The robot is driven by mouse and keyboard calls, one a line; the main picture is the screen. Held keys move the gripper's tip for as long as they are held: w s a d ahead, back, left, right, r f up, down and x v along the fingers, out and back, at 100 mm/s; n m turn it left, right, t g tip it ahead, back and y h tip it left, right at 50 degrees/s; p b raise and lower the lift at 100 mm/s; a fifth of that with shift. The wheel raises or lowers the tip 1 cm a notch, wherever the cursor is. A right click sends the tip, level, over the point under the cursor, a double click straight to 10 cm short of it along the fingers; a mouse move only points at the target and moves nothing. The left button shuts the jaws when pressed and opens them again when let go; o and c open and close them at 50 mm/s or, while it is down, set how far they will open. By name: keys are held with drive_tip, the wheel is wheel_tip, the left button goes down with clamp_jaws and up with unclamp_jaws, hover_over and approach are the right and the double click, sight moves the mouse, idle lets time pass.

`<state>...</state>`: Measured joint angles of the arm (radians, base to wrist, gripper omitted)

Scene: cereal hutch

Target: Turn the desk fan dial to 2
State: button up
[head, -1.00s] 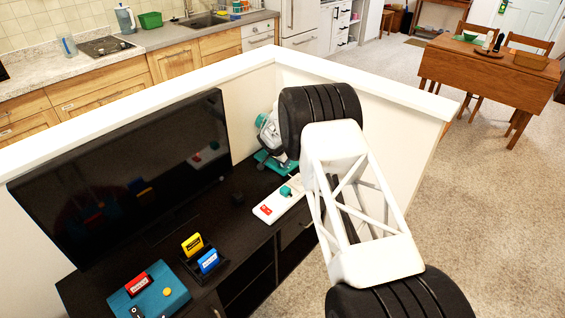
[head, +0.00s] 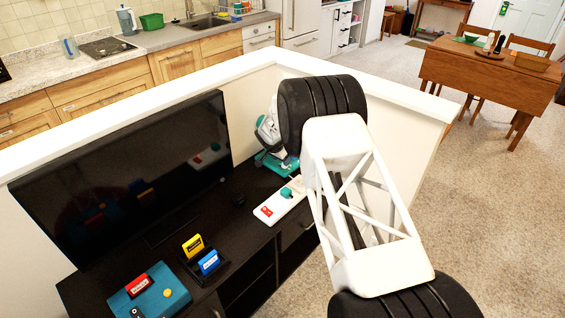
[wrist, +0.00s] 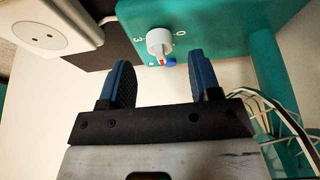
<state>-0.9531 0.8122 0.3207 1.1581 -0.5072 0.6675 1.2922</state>
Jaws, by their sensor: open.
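The desk fan (head: 268,130) stands at the back right corner of the black TV cabinet, partly hidden behind my arm in the head view. In the wrist view its teal base (wrist: 220,22) fills the top, with the white dial knob (wrist: 160,42) on it. The numbers 3 and 0 show beside the knob, and a red mark shows on its lower side. My gripper (wrist: 160,80) is open, its two blue fingers apart on either side below the knob, with nothing between them. I cannot tell whether either finger touches the base.
A white power strip (head: 280,206) with a red switch and a teal plug lies before the fan; a white socket (wrist: 45,28) and cables (wrist: 285,95) show in the wrist view. A TV (head: 120,180), cartridges and a teal console (head: 165,298) stand left.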

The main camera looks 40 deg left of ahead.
drive_tip(key=shift+v, duration=2.05)
